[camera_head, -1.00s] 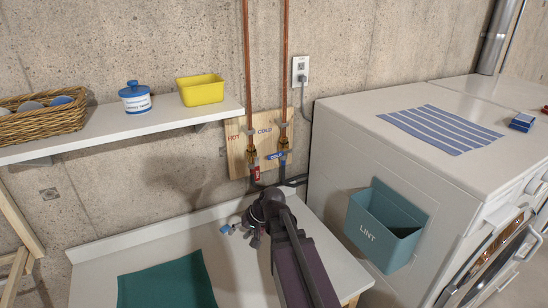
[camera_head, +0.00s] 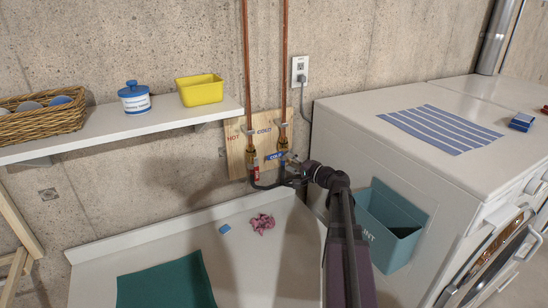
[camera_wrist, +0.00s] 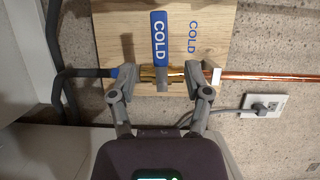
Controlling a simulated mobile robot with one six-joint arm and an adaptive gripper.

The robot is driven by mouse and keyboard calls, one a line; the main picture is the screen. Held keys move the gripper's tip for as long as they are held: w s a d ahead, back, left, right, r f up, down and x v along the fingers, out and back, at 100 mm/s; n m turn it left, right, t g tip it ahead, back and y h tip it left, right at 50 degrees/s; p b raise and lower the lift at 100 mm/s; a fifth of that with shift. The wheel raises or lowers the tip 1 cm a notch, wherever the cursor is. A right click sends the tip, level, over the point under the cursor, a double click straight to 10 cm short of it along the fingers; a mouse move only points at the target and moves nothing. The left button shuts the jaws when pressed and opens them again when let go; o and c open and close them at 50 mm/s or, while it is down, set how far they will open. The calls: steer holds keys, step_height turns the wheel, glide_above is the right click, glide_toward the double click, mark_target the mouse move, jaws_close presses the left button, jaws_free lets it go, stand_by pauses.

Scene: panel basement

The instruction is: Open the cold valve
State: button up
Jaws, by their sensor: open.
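The cold valve's blue lever (camera_head: 275,156) sits on the wooden board (camera_head: 237,155) and lies across the copper pipe (camera_head: 284,70). In the wrist view the blue lever (camera_wrist: 160,42), lettered COLD, points up from the brass valve body (camera_wrist: 150,73). My gripper (camera_head: 292,168) is at the board, beside the cold valve. In the wrist view its fingers (camera_wrist: 163,74) are open, one on each side of the valve body and the lever's lower end. I cannot tell whether they touch. The hot valve's red handle (camera_head: 256,172) is just left of my gripper.
The white counter (camera_head: 160,245) holds a green mat (camera_head: 165,282), a crumpled pink cloth (camera_head: 262,223) and a small blue piece (camera_head: 225,229). The white washer (camera_head: 345,130) with a teal lint bin (camera_head: 400,243) stands close on the right. A shelf (camera_head: 120,128) is at left.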

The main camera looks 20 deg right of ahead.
mark_target(275, 157)
steer(key=shift+w, duration=0.1)
steer(key=shift+x, duration=3.7)
steer(key=shift+a, duration=0.1)
jaws_close()
